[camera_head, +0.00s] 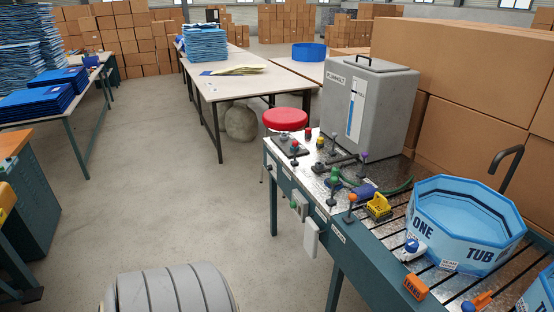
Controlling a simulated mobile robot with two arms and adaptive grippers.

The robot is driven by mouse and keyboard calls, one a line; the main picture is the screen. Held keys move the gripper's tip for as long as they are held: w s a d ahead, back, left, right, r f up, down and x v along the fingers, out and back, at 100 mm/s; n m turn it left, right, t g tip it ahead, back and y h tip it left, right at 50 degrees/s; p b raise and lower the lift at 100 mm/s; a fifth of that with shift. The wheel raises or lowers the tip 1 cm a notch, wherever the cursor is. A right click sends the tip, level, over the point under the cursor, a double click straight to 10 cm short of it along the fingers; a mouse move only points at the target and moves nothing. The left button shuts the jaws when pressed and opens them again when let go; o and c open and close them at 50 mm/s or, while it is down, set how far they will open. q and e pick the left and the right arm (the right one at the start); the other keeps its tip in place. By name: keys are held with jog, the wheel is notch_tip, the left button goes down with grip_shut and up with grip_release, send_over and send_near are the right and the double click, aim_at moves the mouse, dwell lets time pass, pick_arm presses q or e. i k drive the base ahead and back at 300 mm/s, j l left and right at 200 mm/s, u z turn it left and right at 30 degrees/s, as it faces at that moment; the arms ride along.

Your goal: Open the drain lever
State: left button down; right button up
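Several small levers with coloured knobs stand on the metal top of the machine bench (350,240), right of centre. They include a lever with an orange knob (351,199) at the front edge, a green-knobbed lever (334,174), a purple-knobbed lever (363,157) and a red-knobbed lever (295,147). Their labels are too small to read, so I cannot tell which is the drain lever or whether it is open. A grey tank (382,100) with a blue level gauge stands behind them. Neither of my grippers is in view.
A blue octagonal tub (464,215) stands on the slatted right part of the bench. A yellow part (379,207) and an orange block (416,287) lie near it. A red stool (285,119) stands behind the bench. Cardboard boxes (470,60) fill the right.

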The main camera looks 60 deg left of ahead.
aim_at(352, 196)
jog(key=u, duration=1.4)
